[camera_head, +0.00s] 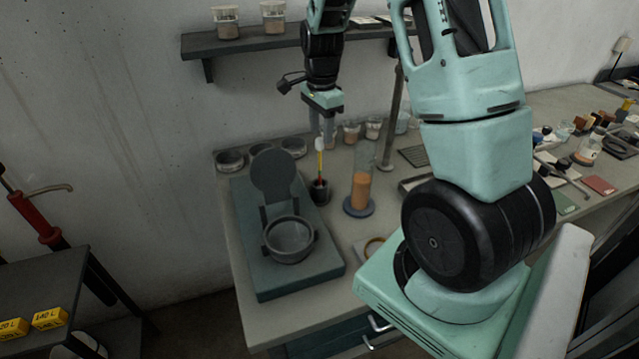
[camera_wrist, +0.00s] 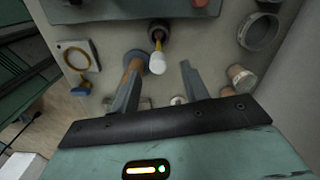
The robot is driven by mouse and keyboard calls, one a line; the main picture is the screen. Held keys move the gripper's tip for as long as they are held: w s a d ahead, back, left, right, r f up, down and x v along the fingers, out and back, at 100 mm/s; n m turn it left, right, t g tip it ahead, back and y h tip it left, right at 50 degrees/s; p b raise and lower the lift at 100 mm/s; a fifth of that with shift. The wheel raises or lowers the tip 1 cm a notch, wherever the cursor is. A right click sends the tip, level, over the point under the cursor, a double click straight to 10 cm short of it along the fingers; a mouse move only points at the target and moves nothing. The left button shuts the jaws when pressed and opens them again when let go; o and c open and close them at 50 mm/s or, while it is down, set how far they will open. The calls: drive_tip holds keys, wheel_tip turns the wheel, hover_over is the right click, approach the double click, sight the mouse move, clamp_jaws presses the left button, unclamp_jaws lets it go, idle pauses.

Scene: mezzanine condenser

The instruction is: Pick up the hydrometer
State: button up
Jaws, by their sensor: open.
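The hydrometer (camera_head: 320,162) is a thin stick with a white top and a yellow and red stem. It stands upright in a small dark cup (camera_head: 320,192) on the bench. In the wrist view the hydrometer (camera_wrist: 157,69) shows its white top between the finger lines, with the cup (camera_wrist: 160,28) beyond. My gripper (camera_head: 322,130) is open and points down just above and around the white top. In the wrist view my gripper (camera_wrist: 161,61) has a finger on each side, with gaps to the top. I cannot tell exactly how deep the top sits between the fingers.
A clear cylinder with orange liquid (camera_head: 361,190) stands close right of the hydrometer. A grey device with a raised round lid (camera_head: 272,175) and a bowl (camera_head: 289,238) is to the left. Small jars (camera_head: 351,133) line the back. A shelf (camera_head: 240,45) hangs above.

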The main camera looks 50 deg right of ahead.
sight(320, 139)
drive_tip(key=shift+a+f+p, duration=0.2)
drive_tip(key=shift+f+p, duration=0.95)
drive_tip(key=shift+f, duration=1.55)
drive_tip(key=shift+c, duration=0.4)
clamp_jaws()
